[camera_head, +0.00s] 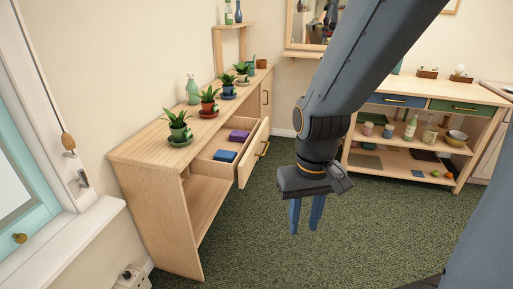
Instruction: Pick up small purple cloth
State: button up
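The small purple cloth (239,136) lies folded in the open drawer (247,157) of the wooden sideboard on the left. A blue folded cloth (225,156) lies in the same drawer, nearer to me. My gripper (306,231) hangs to the right of the drawer, pointing down, apart from it and from both cloths. Its two blue fingers are a little apart with nothing visible between them. The sideboard top hides part of the drawer's inside.
Several potted plants, one of them a front plant (178,129), and a green bottle (193,90) stand on the sideboard top (150,146). A wooden shelf unit (425,165) with bottles and bowls stands at the right. The green carpet (270,250) between them is clear.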

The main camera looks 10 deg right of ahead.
aim_at(235, 136)
jog(key=z, duration=0.15)
jog(key=i, duration=1.9)
jog(key=z, duration=0.05)
